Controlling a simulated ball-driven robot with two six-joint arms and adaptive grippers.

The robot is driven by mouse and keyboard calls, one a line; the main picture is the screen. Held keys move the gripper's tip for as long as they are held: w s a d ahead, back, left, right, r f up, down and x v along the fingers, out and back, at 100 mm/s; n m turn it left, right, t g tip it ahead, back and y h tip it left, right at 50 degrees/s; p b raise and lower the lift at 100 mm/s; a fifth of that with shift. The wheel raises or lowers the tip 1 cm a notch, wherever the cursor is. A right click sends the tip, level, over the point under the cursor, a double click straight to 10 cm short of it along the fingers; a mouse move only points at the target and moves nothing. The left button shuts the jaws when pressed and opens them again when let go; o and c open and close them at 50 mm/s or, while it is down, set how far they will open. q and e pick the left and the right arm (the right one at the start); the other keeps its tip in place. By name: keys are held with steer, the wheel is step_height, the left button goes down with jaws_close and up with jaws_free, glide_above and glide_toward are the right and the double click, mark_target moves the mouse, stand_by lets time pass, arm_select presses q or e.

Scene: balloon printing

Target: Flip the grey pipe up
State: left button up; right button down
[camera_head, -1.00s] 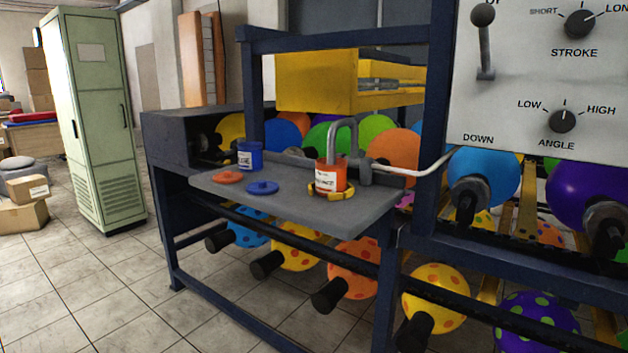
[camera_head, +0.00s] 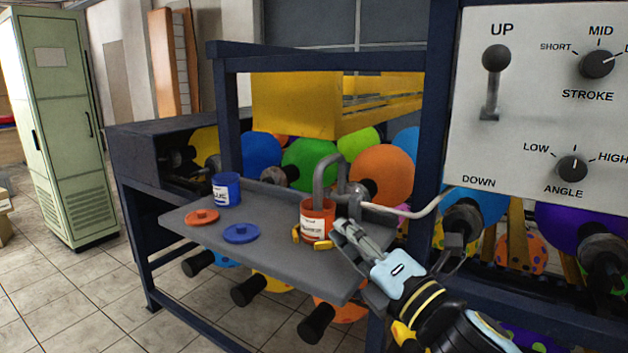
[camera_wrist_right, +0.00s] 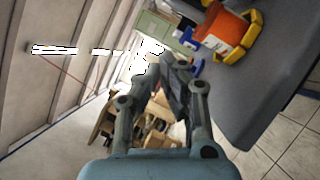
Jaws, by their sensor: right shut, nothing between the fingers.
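The grey pipe (camera_head: 320,176) is a bent tube at the back of the grey shelf. It arches over, and its free end points down into the red can (camera_head: 318,222). The red can stands upright on the shelf in a yellow holder (camera_head: 311,238); it also shows at the top of the right wrist view (camera_wrist_right: 226,33). My right gripper (camera_head: 340,226) is shut and empty, just right of the red can and below the pipe's base. In its wrist view the fingers (camera_wrist_right: 172,62) come together beside the shelf edge. My left gripper is not in view.
The grey shelf (camera_head: 270,255) also holds a blue can (camera_head: 227,189), a red lid (camera_head: 202,216) and a blue lid (camera_head: 240,233). A white hose (camera_head: 412,213) runs right from the pipe's base. A dark blue frame post (camera_head: 435,110) and a control panel (camera_head: 540,120) stand to the right.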

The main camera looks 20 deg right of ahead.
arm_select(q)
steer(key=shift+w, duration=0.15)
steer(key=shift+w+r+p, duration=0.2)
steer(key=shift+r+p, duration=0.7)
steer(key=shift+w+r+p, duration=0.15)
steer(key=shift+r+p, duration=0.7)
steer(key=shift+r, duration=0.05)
arm_select(e)
steer(key=w+r, duration=0.4)
steer(key=w, duration=0.8)
steer(key=shift+w+a, duration=0.2)
steer(key=shift+a, duration=0.05)
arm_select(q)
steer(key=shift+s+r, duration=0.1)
arm_select(e)
steer(key=shift+r, duration=0.15)
